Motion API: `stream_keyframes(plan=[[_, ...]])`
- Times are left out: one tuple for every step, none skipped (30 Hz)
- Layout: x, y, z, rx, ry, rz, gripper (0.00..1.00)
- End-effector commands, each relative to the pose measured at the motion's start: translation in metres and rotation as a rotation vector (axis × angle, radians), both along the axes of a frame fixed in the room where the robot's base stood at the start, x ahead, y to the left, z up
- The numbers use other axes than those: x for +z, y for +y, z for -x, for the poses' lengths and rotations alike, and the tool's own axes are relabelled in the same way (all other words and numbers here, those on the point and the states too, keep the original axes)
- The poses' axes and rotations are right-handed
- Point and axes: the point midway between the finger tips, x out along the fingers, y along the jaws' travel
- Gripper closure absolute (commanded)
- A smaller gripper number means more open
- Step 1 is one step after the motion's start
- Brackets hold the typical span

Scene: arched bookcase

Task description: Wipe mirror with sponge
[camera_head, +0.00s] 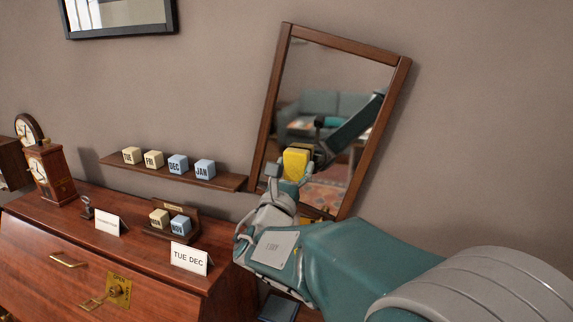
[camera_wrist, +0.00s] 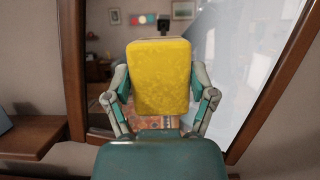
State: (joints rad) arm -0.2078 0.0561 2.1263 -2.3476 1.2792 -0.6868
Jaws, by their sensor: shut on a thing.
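The mirror (camera_head: 335,85) has a brown wooden frame and hangs tilted on the wall; its glass reflects a sofa and my arm. It also fills most of the wrist view (camera_wrist: 235,75), where a pale hazy area covers the right part of the glass and the left part looks clearer. My gripper (camera_head: 290,175) is in front of the lower left of the glass, shut on the yellow sponge (camera_head: 296,163). In the wrist view, the sponge (camera_wrist: 160,75) sits upright between both fingers. I cannot tell whether it touches the glass.
A wall shelf (camera_head: 225,181) with several lettered cubes is left of the mirror. Below it, a wooden desk (camera_head: 40,240) carries a clock (camera_head: 50,175), cards (camera_head: 190,258) and a stand with two cubes (camera_head: 170,222). The wall right of the mirror is bare.

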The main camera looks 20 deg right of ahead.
Motion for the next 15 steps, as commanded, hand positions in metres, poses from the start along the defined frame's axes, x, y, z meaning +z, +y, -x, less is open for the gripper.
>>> stream_keyframes(plan=[[0.000,-0.003,0.003,-0.001,-0.001,0.000,0.66],[-0.001,-0.005,0.004,-0.001,-0.001,0.000,0.66],[-0.002,-0.007,0.006,-0.001,0.000,0.001,0.66],[-0.002,-0.009,0.007,-0.001,0.000,0.001,0.66],[-0.003,-0.011,0.009,-0.001,0.000,0.000,0.66],[-0.004,-0.013,0.010,-0.001,0.000,0.000,0.66],[-0.004,-0.014,0.011,-0.001,-0.001,0.000,0.66],[-0.004,-0.014,0.012,-0.001,-0.001,0.000,0.66],[-0.004,-0.015,0.012,0.000,-0.001,0.001,0.66],[-0.004,-0.015,0.012,0.000,-0.001,0.001,0.66],[-0.004,-0.016,0.012,0.000,-0.001,0.001,0.66],[-0.005,-0.016,0.011,0.000,-0.001,0.001,0.66],[-0.005,-0.017,0.010,0.000,-0.001,0.001,0.66],[-0.005,-0.017,0.010,0.000,-0.001,0.001,0.66],[-0.004,-0.016,0.009,0.001,-0.001,0.001,0.66]])
